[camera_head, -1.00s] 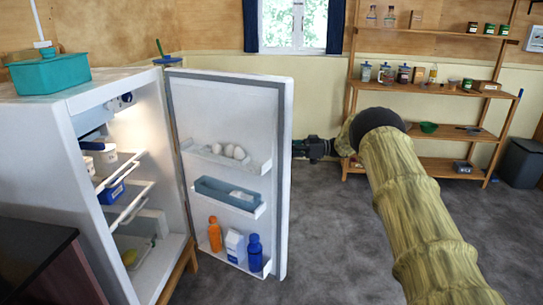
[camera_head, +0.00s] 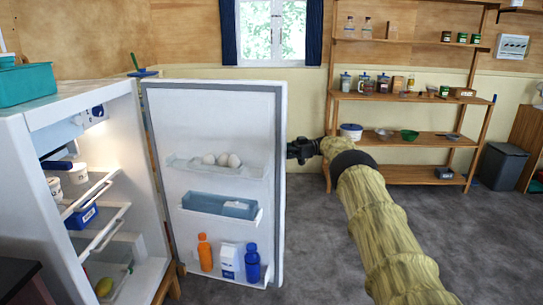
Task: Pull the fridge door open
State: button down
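The white fridge (camera_head: 85,118) stands at the left with its inside lit and its shelves showing. Its door (camera_head: 222,125) is swung wide open, with the inner face turned towards me. The door racks hold eggs, a grey-blue box, an orange bottle, a milk carton and a blue bottle. My gripper (camera_head: 293,151) is at the door's free edge, at about mid height. Its fingertips are small and partly behind the edge, so I cannot tell whether they grip anything.
A teal container (camera_head: 25,84) sits on top of the fridge. A wooden shelf unit (camera_head: 400,97) with jars stands against the back wall, with a dark bin (camera_head: 502,166) to its right. The grey floor (camera_head: 350,255) between is clear.

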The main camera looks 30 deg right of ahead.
jog(key=shift+w, duration=0.2)
jog(key=c, duration=1.4)
grip_release()
jog(key=shift+w+f, duration=0.1)
jog(key=shift+o, duration=0.2)
jog(key=shift+d, duration=0.1)
notch_tip(320, 180, up, 10)
